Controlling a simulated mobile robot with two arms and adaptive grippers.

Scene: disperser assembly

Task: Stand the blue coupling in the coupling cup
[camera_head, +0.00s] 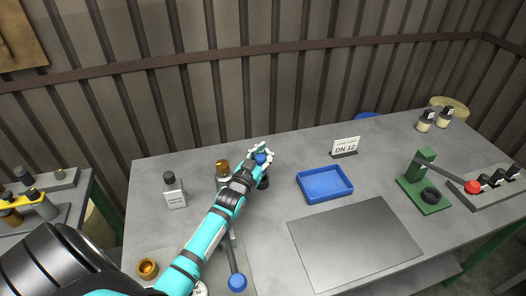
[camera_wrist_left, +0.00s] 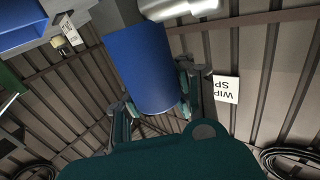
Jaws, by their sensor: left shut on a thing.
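My left gripper (camera_head: 260,152) reaches over the back middle of the grey table and is shut on the blue coupling (camera_head: 262,159). In the left wrist view the coupling (camera_wrist_left: 142,70) is a plain blue cylinder between the fingers of the left gripper (camera_wrist_left: 156,108). A small dark round thing (camera_head: 264,183) shows just below the gripper, partly hidden by it. It may be the coupling cup, but I cannot tell for sure. I cannot tell whether the coupling touches it. My right gripper is not in view.
An amber-capped bottle (camera_head: 222,167) stands close left of the gripper, and a grey dark-capped bottle (camera_head: 175,190) farther left. A blue tray (camera_head: 325,196) and a "DN 12" sign (camera_head: 345,147) are to the right. A flat grey plate (camera_head: 355,245) and a green press (camera_head: 424,192) lie beyond.

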